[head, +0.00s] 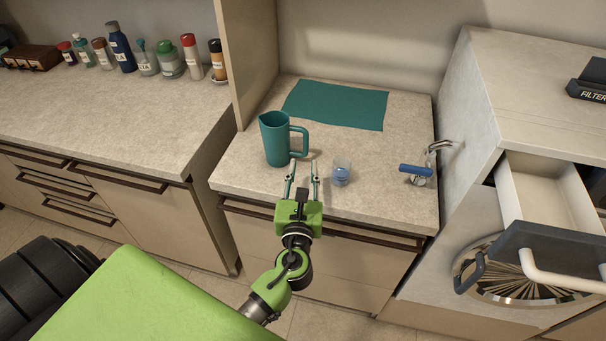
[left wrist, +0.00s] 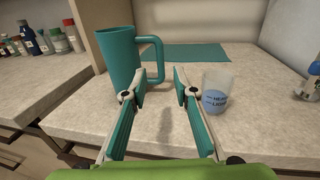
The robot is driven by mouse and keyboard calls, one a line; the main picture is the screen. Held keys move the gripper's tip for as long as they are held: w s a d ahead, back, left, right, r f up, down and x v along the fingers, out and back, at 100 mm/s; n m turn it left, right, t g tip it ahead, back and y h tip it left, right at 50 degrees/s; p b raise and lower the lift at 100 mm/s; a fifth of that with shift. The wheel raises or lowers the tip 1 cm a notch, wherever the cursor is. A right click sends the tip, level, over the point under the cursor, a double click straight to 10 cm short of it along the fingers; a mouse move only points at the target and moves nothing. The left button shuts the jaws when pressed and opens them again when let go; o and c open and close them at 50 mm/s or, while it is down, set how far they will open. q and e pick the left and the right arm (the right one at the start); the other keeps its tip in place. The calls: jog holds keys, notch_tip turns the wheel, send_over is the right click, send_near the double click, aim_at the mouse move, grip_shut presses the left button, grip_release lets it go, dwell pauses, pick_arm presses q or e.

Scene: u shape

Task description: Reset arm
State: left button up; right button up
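My left gripper (head: 302,178) reaches over the front edge of the middle counter, its two teal-lined fingers apart with nothing between them. In the left wrist view the fingers (left wrist: 157,85) are spread and bare counter shows between them. A teal mug (head: 275,140) stands upright just beyond and to the left of the gripper, and it also shows in the left wrist view (left wrist: 119,56). A small clear cup with blue marking (head: 341,172) stands to the right of the fingers, apart from them. My right gripper is in neither view.
A teal mat (head: 337,105) lies at the counter's back. A blue-handled tap (head: 417,171) is at the right. An open drawer (head: 545,199) juts out at far right.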

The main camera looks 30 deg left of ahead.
pick_arm(q)
jog(key=shift+s+d, duration=0.2)
jog(key=shift+s, duration=0.2)
